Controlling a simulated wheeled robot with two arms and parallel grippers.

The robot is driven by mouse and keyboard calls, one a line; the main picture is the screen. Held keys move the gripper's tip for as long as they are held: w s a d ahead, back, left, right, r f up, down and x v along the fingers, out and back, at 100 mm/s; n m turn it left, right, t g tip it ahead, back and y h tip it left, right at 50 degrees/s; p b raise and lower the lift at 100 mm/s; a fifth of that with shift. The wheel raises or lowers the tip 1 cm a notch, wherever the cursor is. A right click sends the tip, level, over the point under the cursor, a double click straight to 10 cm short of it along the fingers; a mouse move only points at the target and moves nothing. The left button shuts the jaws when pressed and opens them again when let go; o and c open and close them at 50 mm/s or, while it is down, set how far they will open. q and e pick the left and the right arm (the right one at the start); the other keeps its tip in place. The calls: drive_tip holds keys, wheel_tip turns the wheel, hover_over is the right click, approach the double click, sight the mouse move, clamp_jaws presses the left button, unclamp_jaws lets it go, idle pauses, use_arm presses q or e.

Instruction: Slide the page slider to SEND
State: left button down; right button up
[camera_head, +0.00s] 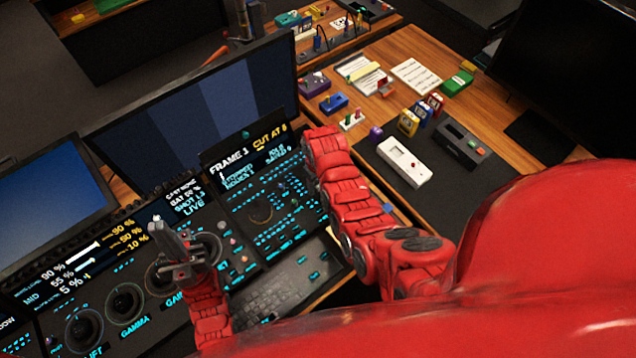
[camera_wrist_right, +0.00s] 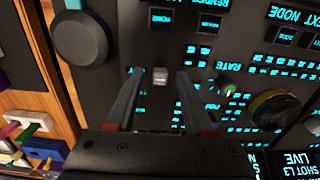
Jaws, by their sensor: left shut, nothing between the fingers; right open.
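A small light-grey cap (camera_wrist_right: 160,76) stands on the dark control panel (camera_wrist_right: 120,18) in the right wrist view, and it may be the page slider. No SEND label can be read. My right gripper (camera_wrist_right: 160,72) is open, with one finger on each side of the cap in the picture; I cannot tell whether either touches it. In the head view my right arm hides the right gripper and that cap. My left gripper (camera_head: 170,232) is shut and empty, pointing up above the left part of the console near the round knobs.
A monitor (camera_head: 205,95) stands behind the console. A keyboard (camera_head: 275,300) lies in front.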

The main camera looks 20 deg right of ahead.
clamp_jaws()
idle(1.4)
